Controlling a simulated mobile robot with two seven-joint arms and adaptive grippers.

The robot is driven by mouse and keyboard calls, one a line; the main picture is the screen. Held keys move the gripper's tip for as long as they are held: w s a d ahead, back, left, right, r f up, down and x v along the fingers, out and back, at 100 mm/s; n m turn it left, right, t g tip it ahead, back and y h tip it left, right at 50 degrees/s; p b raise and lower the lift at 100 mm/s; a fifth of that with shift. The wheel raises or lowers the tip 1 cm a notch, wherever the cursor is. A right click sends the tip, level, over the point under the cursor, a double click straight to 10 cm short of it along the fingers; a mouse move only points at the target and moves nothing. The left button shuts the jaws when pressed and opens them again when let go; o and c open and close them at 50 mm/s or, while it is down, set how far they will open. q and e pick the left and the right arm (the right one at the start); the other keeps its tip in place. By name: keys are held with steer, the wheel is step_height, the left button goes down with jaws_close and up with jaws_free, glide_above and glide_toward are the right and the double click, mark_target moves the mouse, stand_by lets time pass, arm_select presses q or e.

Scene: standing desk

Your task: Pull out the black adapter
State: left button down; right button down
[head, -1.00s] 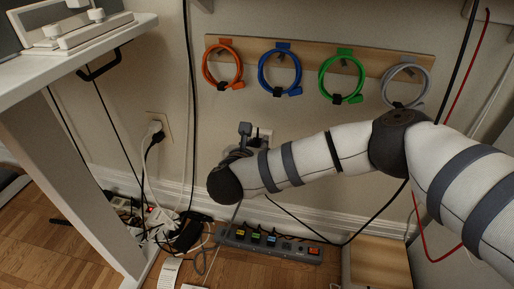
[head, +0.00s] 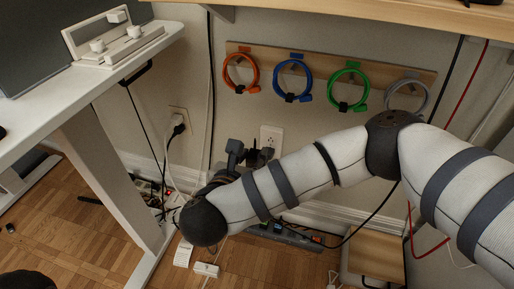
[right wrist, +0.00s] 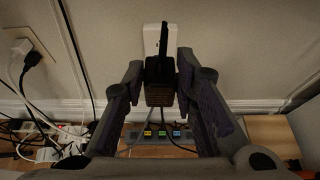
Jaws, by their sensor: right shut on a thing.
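The black adapter (right wrist: 160,72) is a dark block between my right gripper's fingertips in the right wrist view. In the head view the black adapter (head: 254,156) is a small dark shape at the wall outlet (head: 271,137), partly hidden by my gripper and arm. My right gripper (right wrist: 160,88) is shut on the adapter, one finger on each side. It also shows in the head view (head: 251,158), low in front of the wall. The white wall outlet (right wrist: 153,36) is behind the adapter. I cannot tell if the adapter's prongs are in the outlet. My left gripper is not in view.
A power strip (right wrist: 148,138) with coloured plugs lies on the floor below. A second outlet (head: 180,121) with plugs is to the left. Coiled orange, blue, green and grey cables hang on a wooden board (head: 320,56). The white desk leg (head: 108,180) stands at left.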

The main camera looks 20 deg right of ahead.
steer(key=w+d+f+b, duration=0.3)
steer(key=w+f+b, duration=0.1)
steer(key=f, duration=0.3)
steer(key=shift+w+d, duration=0.25)
steer(key=shift+w, duration=0.3)
stand_by(1.2)
